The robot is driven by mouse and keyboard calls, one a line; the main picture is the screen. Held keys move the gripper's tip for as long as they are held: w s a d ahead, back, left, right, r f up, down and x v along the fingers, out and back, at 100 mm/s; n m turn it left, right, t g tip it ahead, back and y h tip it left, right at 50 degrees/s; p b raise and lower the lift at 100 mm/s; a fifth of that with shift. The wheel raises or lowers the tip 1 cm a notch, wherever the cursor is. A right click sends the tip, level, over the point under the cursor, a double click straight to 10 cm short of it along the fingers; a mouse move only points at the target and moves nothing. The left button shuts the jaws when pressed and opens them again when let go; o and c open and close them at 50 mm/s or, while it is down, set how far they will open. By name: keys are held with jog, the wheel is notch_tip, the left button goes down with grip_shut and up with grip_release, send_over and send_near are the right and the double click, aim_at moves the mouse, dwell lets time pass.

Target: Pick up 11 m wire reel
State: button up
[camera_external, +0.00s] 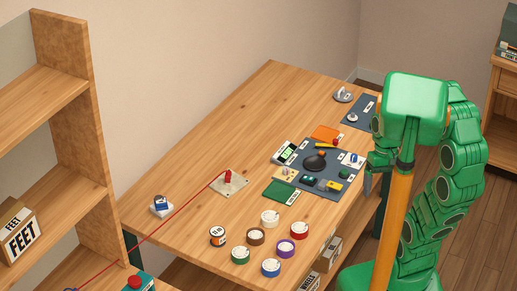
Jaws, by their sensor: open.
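Several wire reels sit in a cluster on the near part of the wooden table (180,188). They are a white reel (270,218), a red reel (299,230), a brown reel (256,236), a purple reel (285,248), a green reel (240,254) and a blue reel (270,267). A black and orange round item (218,236) with a label stands beside them. Any length markings are too small to read, so I cannot tell which reel is 11 m. My gripper (368,189) is open, pointing down by the table's right edge, apart from the reels.
A dark mat (341,186) with small tools and a black round object (314,161) lies right of centre. A plate with a red post (228,182) holds a taut red line crossing the table's left side. A shelf (70,130) stands left. The far left tabletop is clear.

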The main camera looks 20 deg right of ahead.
jog(key=w+a+f+m+g+y, duration=0.2)
jog(key=w+a, duration=0.8)
jog(key=a, duration=0.1)
jog(key=w+a+f+m+g+y, duration=0.2)
jog(key=w+a+f, duration=0.3)
jog(key=a, duration=0.5)
jog(key=w+a+f+m+g+y, duration=0.1)
jog(key=w+a+f+m+y, duration=0.1)
jog(key=w+a+f, duration=0.6)
jog(key=m+g+y, duration=0.2)
jog(key=m, duration=0.1)
send_near(213, 241)
jog(key=shift+s+d+r, duration=0.2)
jog(key=shift+d+r, duration=0.35)
jog(key=shift+d, duration=0.05)
jog(key=shift+w+a+f+y, duration=0.1)
jog(key=shift+a+f+y, duration=0.2)
jog(key=shift+a+f, duration=0.2)
jog(key=shift+a, duration=0.05)
jog(key=shift+x, duration=3.8)
jog(key=shift+f, duration=0.15)
jog(key=c, duration=1.1)
